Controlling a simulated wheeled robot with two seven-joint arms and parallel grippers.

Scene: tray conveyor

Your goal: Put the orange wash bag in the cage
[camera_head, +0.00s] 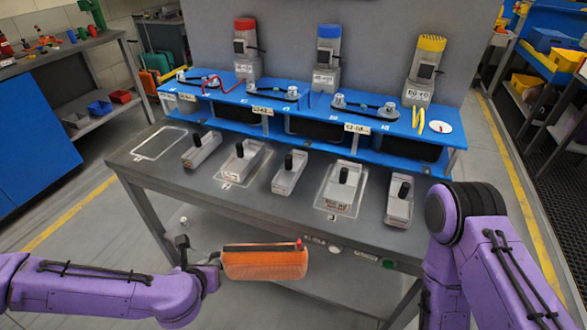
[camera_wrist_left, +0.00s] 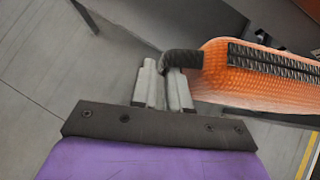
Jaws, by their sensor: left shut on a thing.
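The orange wash bag (camera_head: 266,261) hangs in front of the workbench, with a dark zip strip along its top. It also shows at the upper right of the left wrist view (camera_wrist_left: 235,80). My left gripper (camera_head: 208,262) is at the bag's left end. In the left wrist view its grey fingers (camera_wrist_left: 166,78) are shut on the bag's black loop (camera_wrist_left: 182,58). My right arm is at the right of the head view, but its gripper is out of view. I see no cage in either view.
A grey workbench (camera_head: 150,165) stands just beyond the bag, with several grey devices with black knobs on it. A blue rack (camera_head: 225,112) runs along its back. A cluttered side table (camera_head: 60,50) is at far left, and shelving (camera_head: 535,75) is at right. Floor is clear at left.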

